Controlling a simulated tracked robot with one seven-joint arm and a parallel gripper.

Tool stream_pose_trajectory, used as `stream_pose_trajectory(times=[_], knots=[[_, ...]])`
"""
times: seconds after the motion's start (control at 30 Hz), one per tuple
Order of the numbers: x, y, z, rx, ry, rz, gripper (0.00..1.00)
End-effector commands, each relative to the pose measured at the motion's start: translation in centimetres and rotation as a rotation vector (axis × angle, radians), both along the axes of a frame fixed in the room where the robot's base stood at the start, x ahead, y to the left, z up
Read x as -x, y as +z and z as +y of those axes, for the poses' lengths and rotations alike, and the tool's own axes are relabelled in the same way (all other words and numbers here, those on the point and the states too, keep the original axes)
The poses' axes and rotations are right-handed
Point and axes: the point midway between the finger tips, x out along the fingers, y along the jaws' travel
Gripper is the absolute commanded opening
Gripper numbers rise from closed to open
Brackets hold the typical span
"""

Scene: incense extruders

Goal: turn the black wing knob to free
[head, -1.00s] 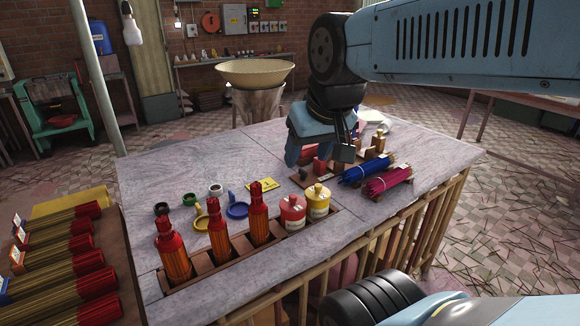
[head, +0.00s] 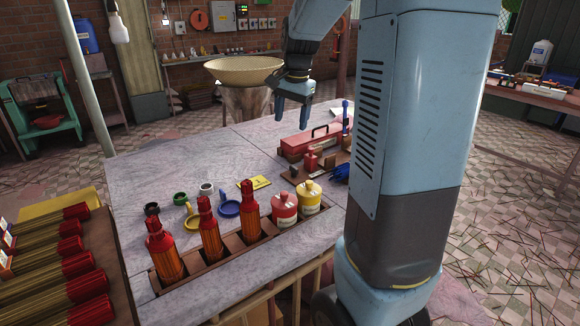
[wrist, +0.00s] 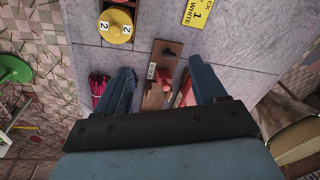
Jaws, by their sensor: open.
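A small dark knob (head: 293,171), probably the black wing knob, stands at the near end of a wooden board (head: 306,178) with red blocks. In the wrist view, a dark knob (wrist: 168,52) shows on the board (wrist: 165,45), just ahead of a red block (wrist: 152,72); its wings and turn angle are too small to tell. My gripper (head: 293,114) is open and empty, pointing down above the table's far side, apart from the board. In the wrist view its fingers (wrist: 160,66) spread either side of the board.
A red toolbox (head: 308,142) with a black handle lies behind the board. Red (head: 284,208) and yellow (head: 308,196) jars and orange bottles (head: 210,230) stand in a rack along the front edge. A yellow card (head: 255,183) lies to the left. My arm hides the table's right side.

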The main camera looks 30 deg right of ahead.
Motion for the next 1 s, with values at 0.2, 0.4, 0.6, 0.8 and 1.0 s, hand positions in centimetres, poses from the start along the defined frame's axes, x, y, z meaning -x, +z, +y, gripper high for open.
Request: stream_pose_trajectory(times=[0.2,0.4,0.6,0.8,1.0], knots=[[-5.3,-4.0,-2.9,-0.008,-0.206,0.085,0.7],[-8.3,-7.0,-4.9,0.0,-0.348,0.136,0.7],[-9.6,-8.4,-5.8,0.006,-0.412,0.156,0.7],[-9.7,-10.0,-5.8,0.006,-0.418,0.16,0.7],[-9.6,-13.3,-5.8,0.006,-0.417,0.161,0.7]])
